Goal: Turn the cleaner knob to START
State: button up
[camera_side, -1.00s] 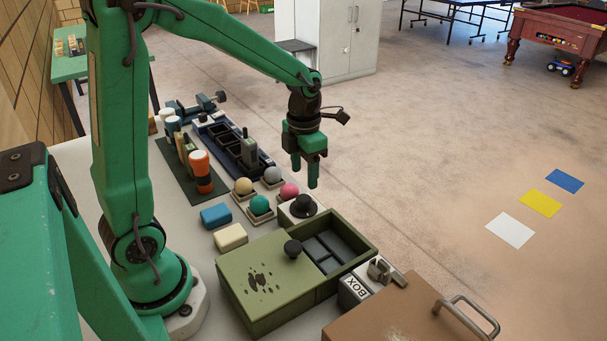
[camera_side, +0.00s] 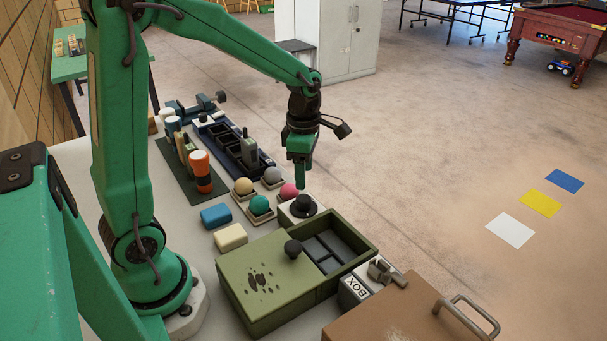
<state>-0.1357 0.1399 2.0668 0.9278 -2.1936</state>
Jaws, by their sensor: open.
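A black round knob (camera_side: 303,204) sits on a small white block near the right edge of the white table; I take it for the cleaner knob. No START marking is legible on it from here. My gripper (camera_side: 302,186) points straight down, with its green fingertips in line with the knob's top in the picture. The fingers overlap in this view, so the gap between them is hidden. It is open and holds nothing. I cannot tell whether a fingertip touches the knob.
A green box (camera_side: 262,281) with a half-open sliding lid stands in front of the knob. Pink (camera_side: 289,191), grey (camera_side: 272,175), teal (camera_side: 260,204) and yellow (camera_side: 243,186) balls sit close behind and left. A brown lidded case (camera_side: 395,312) stands at front right.

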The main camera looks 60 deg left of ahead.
aim_at(303, 198)
jog(key=m, duration=1.5)
jog(key=shift+r, duration=0.1)
jog(key=m, duration=0.8)
jog(key=shift+m, duration=0.3)
jog(key=m, duration=0.7)
jog(key=shift+r+m, duration=0.1)
jog(key=shift+m, duration=0.3)
jog(key=shift+f, duration=3.95)
